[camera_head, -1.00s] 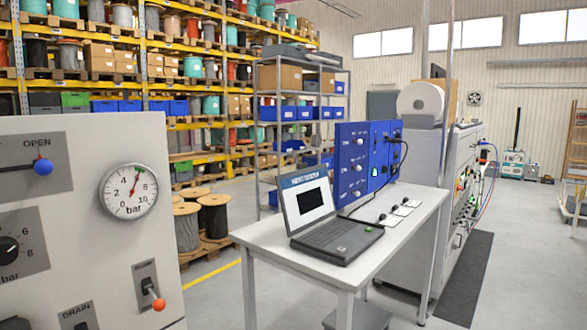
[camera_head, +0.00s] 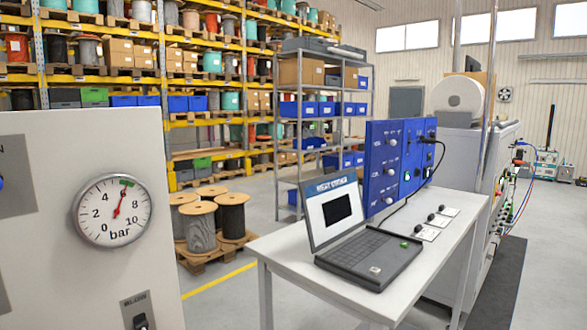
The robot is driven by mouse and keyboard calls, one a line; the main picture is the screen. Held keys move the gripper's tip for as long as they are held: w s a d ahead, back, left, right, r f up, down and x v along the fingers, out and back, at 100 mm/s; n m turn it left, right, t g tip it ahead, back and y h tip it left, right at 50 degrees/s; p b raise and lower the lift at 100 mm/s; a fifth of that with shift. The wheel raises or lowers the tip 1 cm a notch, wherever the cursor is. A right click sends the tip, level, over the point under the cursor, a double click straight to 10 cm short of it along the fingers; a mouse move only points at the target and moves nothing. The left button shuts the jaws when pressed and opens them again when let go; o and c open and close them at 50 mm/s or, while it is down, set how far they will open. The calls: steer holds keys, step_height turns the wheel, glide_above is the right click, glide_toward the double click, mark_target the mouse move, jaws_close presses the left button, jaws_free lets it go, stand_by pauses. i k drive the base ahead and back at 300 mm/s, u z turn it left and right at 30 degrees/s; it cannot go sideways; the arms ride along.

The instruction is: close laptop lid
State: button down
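The laptop (camera_head: 365,260) sits on a white table (camera_head: 284,250) right of the middle of the head view. Its lid (camera_head: 335,208) stands open and upright, tilted slightly back. The screen side with a dark window on a pale page faces me. The keyboard base lies flat on the table, with a small green spot near its right edge. My gripper is not in view.
A blue panel (camera_head: 380,168) with knobs and a black cable stands behind the laptop. Small plates with black knobs (camera_head: 432,218) lie right of it. A grey gauge panel (camera_head: 70,240) fills the left foreground. Cable reels (camera_head: 232,215) stand on a pallet behind.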

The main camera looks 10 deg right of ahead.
mark_target(333, 207)
steer(key=u, duration=0.4)
steer(key=i, duration=1.25)
steer(key=u, duration=0.2)
